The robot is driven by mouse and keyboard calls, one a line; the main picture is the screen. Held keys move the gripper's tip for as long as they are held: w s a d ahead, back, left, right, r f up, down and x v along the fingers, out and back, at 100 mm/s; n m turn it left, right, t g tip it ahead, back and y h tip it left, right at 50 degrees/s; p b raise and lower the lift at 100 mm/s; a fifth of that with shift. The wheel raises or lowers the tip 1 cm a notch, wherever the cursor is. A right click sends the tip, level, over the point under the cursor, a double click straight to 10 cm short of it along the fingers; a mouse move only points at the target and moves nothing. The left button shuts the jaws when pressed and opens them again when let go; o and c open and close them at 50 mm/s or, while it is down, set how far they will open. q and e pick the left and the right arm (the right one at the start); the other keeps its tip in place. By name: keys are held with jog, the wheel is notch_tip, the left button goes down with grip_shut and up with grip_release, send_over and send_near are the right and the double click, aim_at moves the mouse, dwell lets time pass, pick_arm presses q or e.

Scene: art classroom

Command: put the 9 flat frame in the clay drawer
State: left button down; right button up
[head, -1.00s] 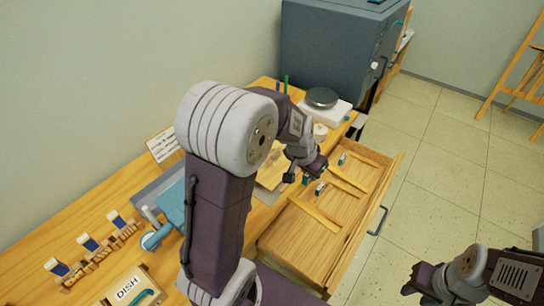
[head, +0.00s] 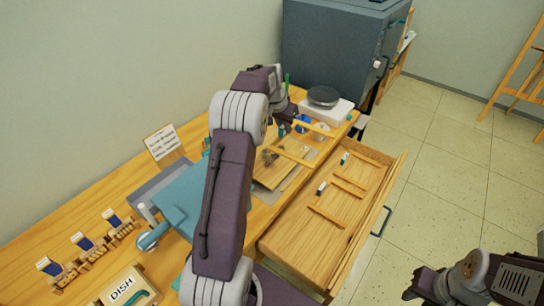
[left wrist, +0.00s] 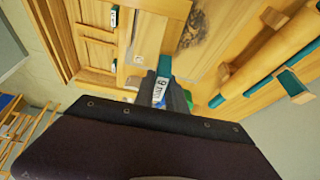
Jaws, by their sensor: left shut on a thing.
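My left gripper (head: 286,120) is above the worktable, behind the open drawer. It is shut on a labelled frame, whose two pale wooden bars (head: 291,155) show in the head view. In the left wrist view the jaws (left wrist: 172,95) grip its teal piece, and its white label (left wrist: 160,90) appears to read 9 flat. The wooden drawer (head: 285,248) is pulled out from the table. Wooden bars (head: 327,217) and small labelled pieces lie in it. I cannot read the drawer's own label. My right gripper (head: 416,283) is open and empty at lower right, over the floor.
The worktable (head: 50,228) holds a clay board (head: 262,172), a white wheel scale (head: 325,108), a blue slab tool (head: 190,205) and a DISH box (head: 124,290). A grey kiln (head: 330,50) stands behind. Floor to the right is clear; an easel (head: 510,75) stands beyond.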

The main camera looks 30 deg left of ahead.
pick_arm(q)
jog(key=a+f, duration=0.2)
jog(key=a, duration=0.1)
jog(key=s+a+f, duration=0.1)
jog(key=a+f, duration=0.1)
jog(key=a, duration=0.2)
jog(key=a+f, duration=0.2)
jog(key=a, duration=0.2)
jog(key=shift+s+a+f, duration=0.15)
jog(key=shift+s+f, duration=0.2)
jog(key=shift+f, duration=0.05)
notch_tip(320, 180, down, 3)
jog(key=shift+s+a+r+p, duration=0.1)
jog(key=shift+r+p, duration=0.1)
jog(key=shift+p, duration=0.15)
jog(key=shift+f, duration=0.55)
jog(key=shift+f, duration=0.15)
jog(key=c, duration=1.4)
grip_release()
jog(key=shift+o, duration=0.2)
jog(key=v, duration=0.9)
jog(key=shift+a+b, duration=0.25)
jog(key=shift+b, duration=0.1)
